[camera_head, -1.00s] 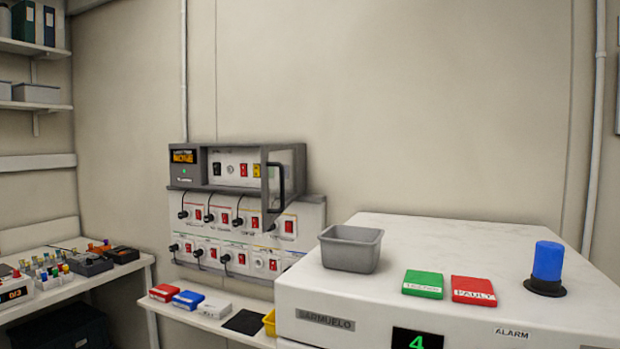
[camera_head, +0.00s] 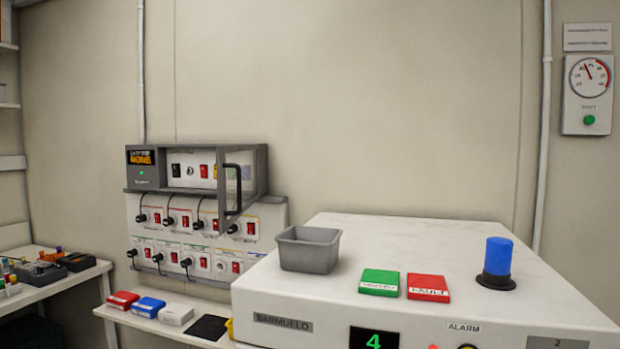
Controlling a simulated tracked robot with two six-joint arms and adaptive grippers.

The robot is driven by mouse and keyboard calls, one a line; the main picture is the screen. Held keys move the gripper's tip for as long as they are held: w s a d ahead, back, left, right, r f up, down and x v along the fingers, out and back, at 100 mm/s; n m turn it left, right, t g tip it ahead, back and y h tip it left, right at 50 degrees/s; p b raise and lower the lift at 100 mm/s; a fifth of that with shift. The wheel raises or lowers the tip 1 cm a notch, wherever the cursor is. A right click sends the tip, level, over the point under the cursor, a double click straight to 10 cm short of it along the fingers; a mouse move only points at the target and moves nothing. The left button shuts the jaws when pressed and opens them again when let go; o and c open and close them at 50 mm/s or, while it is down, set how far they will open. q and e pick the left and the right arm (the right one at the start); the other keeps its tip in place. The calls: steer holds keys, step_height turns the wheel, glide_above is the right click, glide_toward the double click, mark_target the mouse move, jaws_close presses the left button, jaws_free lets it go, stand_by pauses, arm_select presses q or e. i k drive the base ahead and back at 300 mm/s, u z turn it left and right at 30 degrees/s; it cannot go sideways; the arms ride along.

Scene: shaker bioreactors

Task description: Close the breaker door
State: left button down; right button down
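The breaker box (camera_head: 160,168) is a grey-framed unit on the wall at the left of the middle. Its door (camera_head: 240,184) is a clear panel with a dark curved handle (camera_head: 238,190). The door stands open, swung out from the right side of the box. Behind the frame, a white panel with several switches (camera_head: 204,170) is exposed. Neither of my grippers shows in the head view.
Below the box is a white panel (camera_head: 150,215) with red switches and black plugs. A narrow shelf (camera_head: 118,315) holds small red, blue and white boxes. A white machine (camera_head: 430,245) stands at front right, bearing a grey bin (camera_head: 308,250), green and red blocks and a blue lamp (camera_head: 497,258).

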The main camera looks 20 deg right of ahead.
mark_target(253, 164)
steer(key=z, duration=0.4)
steer(key=k, duration=0.5)
steer(key=z, duration=0.1)
steer(key=i, duration=0.55)
steer(key=u, duration=0.25)
steer(key=k, duration=0.4)
steer(key=z, duration=0.75)
steer(key=i, duration=0.8)
steer(key=z, duration=0.55)
